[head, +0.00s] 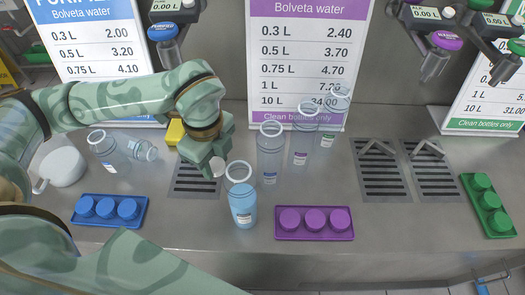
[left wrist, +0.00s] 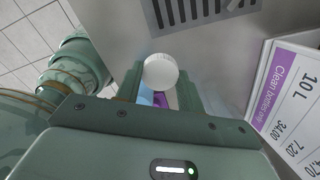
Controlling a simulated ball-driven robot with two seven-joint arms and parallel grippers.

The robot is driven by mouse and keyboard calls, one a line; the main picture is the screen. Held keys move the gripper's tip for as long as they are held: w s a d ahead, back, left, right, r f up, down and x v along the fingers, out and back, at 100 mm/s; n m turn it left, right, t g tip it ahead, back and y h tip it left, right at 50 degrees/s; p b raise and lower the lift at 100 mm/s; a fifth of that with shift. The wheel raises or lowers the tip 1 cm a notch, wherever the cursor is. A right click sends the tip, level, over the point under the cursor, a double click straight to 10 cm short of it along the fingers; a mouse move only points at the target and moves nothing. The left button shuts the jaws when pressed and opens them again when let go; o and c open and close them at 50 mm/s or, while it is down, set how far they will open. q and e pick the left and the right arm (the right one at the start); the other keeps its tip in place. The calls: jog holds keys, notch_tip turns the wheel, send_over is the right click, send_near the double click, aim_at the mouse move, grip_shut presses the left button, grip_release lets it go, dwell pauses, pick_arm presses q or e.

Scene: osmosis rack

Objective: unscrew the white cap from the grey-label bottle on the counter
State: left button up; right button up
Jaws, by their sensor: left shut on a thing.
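My left gripper (head: 216,164) is shut on a round white cap (head: 218,168); the cap also shows between the fingers in the left wrist view (left wrist: 160,72). The cap is just left of the rim of a clear bottle (head: 242,205) standing upright on the counter. That bottle holds blue liquid, has a small pale label low on its front, and its mouth looks open with no cap on it. The cap appears apart from the bottle. My right gripper is not in view.
Several clear bottles (head: 270,150) stand behind, to the right. A purple cap tray (head: 314,236) is right of the bottle, a blue one (head: 110,222) left, a green one (head: 500,227) far right. Drain grates (head: 384,188) and price boards (head: 305,60) line the back.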

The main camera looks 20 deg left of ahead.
pick_arm(q)
jog(key=w+f+b, duration=0.2)
jog(key=w+f, duration=0.2)
jog(key=w, duration=0.3)
jog(key=b, duration=0.2)
send_over(248, 155)
jog(key=s, duration=0.2)
jog(key=f, duration=0.4)
jog(key=shift+s+d+f, duration=0.2)
jog(key=shift+d+f, duration=0.1)
jog(key=shift+d, duration=0.1)
jog(key=shift+w+f, duration=0.2)
jog(key=shift+f, duration=0.1)
notch_tip(248, 155, down, 4)
jog(key=shift+w+r+b, duration=0.1)
jog(key=shift+r+b, duration=0.15)
jog(key=shift+b, duration=0.45)
jog(key=shift+r, duration=0.2)
jog(key=o, duration=1.1)
jog(key=shift+f, duration=0.15)
jog(key=shift+c, duration=0.2)
